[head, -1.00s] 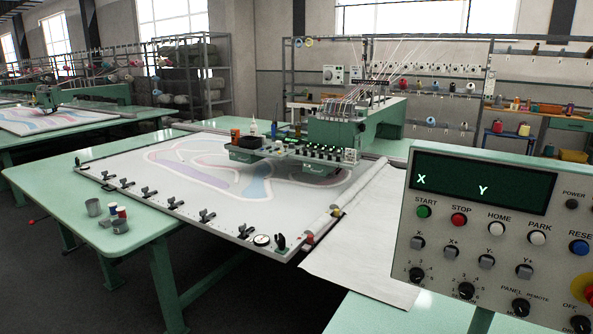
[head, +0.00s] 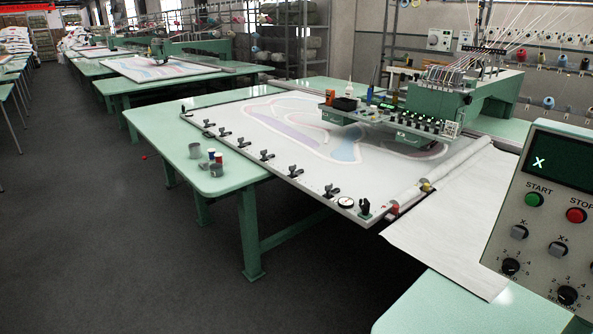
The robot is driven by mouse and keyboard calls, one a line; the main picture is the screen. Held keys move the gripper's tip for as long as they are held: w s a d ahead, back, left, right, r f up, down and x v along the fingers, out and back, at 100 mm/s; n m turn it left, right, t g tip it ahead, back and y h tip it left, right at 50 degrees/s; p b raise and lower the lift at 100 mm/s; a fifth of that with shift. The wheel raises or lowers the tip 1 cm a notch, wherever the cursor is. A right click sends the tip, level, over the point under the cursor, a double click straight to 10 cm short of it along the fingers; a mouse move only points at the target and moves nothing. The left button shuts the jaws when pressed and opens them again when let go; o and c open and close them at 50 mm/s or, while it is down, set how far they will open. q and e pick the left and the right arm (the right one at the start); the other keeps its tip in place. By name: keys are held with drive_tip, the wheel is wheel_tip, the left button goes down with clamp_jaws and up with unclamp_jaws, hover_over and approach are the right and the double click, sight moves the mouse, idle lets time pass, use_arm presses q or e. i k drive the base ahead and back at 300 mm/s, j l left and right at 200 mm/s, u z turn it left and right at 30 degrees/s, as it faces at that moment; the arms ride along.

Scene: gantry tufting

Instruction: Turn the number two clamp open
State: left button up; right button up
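A row of several black clamps runs along the near edge of the white fabric frame (head: 312,191). They run from a clamp at the far left end (head: 207,123) to one at the right end (head: 331,190), with others such as a middle clamp (head: 267,155) between. Any numbers on them are too small to read, so I cannot tell which is number two. Whether each is open or shut is also too small to tell. Neither of my grippers is in view.
The frame lies on a green table (head: 225,185) with small cups and spools (head: 216,165) near its left edge. A control panel (head: 545,215) blocks the right side. The dark floor (head: 110,240) at left is clear.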

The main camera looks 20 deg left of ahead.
sight(291, 168)
drive_tip(key=i+j, duration=0.75)
drive_tip(key=j, duration=0.2)
drive_tip(key=i+j+u, duration=0.1)
drive_tip(key=i+j, duration=0.7)
drive_tip(key=j, duration=0.15)
